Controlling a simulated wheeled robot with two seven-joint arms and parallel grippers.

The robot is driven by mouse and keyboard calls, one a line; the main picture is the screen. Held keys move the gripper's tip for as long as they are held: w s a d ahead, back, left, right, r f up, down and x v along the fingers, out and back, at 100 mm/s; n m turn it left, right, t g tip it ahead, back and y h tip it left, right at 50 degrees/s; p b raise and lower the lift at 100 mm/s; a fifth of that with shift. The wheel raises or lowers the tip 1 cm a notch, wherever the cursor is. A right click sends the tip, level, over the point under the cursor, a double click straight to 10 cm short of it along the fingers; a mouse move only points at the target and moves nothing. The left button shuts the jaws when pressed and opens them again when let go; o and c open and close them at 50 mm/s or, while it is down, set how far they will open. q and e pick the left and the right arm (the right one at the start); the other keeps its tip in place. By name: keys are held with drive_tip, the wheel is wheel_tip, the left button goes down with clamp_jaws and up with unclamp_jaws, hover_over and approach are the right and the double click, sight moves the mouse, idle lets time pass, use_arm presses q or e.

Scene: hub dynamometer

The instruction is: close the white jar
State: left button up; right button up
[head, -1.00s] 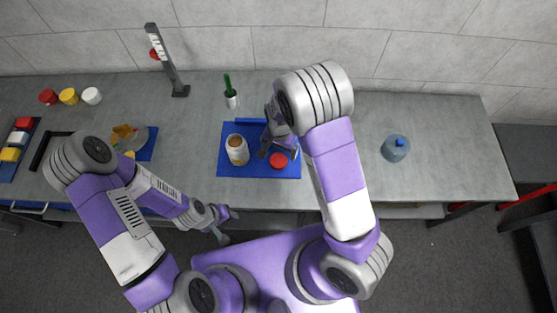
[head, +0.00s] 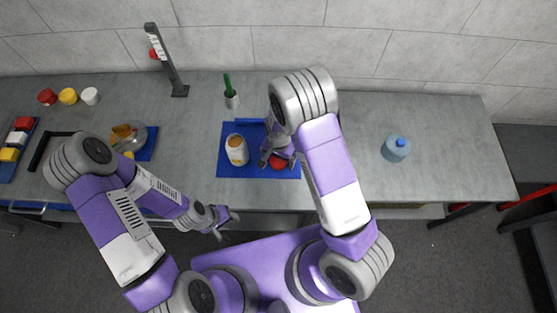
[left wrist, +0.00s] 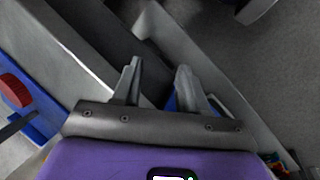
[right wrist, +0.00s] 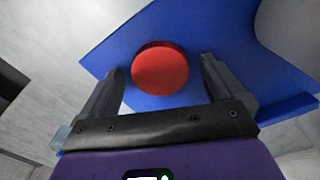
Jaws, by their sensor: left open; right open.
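The white jar (head: 237,150) stands upright and open on a blue mat (head: 228,172), with orange-brown contents at its mouth. A round red lid (head: 278,164) lies on the mat to the right of the jar. My right gripper (head: 278,161) is open over the lid. In the right wrist view the lid (right wrist: 160,70) lies between and just beyond the open fingers (right wrist: 160,88), apart from both. My left gripper (head: 229,226) is open and empty in front of the table edge; its fingers (left wrist: 158,80) also show in the left wrist view.
A green-handled item in a white cup (head: 231,98) stands behind the mat. A blue-capped bottle (head: 396,149) is at the right. A grey post (head: 168,65), several small jars (head: 68,96) and a clear bowl (head: 128,138) are at the left.

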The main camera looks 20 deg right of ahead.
drive_tip(key=c, duration=1.1)
drive_tip(key=shift+r, duration=0.1)
wheel_tip(320, 180, up, 10)
drive_tip(key=p, duration=0.1)
